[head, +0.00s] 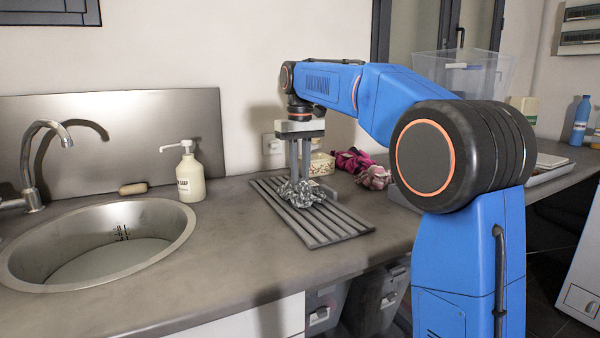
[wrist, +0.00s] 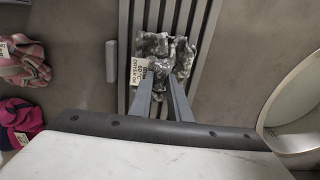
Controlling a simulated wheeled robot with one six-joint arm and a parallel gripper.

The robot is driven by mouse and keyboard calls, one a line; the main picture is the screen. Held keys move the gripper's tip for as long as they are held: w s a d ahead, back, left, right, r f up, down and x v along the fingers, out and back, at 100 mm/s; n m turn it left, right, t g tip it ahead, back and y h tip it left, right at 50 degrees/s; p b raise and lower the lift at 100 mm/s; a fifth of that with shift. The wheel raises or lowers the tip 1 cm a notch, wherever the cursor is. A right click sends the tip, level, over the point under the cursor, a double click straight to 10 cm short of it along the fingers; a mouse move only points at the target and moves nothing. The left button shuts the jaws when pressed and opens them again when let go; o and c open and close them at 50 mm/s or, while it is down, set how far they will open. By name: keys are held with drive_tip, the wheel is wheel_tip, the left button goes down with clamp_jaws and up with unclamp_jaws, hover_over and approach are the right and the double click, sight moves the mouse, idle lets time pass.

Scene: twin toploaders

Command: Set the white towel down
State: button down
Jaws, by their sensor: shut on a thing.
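My gripper (head: 300,182) points down over the ribbed drying rack (head: 345,228) and is shut on a crumpled grey, black and white mottled cloth (head: 303,195). In the wrist view the cloth (wrist: 182,50) is bunched at my fingertips (wrist: 157,76), with a printed paper tag (wrist: 139,72) on its left side. The cloth is at the rack's slats; I cannot tell whether it rests on them or hangs just above. No plain white towel shows; the held cloth is mottled.
A sink (head: 100,245) and a soap bottle (head: 190,175) stand left of the rack. A magenta cloth (head: 352,160) and a pale pink cloth (head: 375,177) lie behind it to the right. Counter between sink and rack is clear.

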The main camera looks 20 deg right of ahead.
sight(300, 175)
drive_tip(key=c, duration=1.7)
unclamp_jaws()
drive_tip(key=shift+f, duration=0.1)
drive_tip(key=shift+o, duration=0.2)
wheel_tip(300, 175, up, 12)
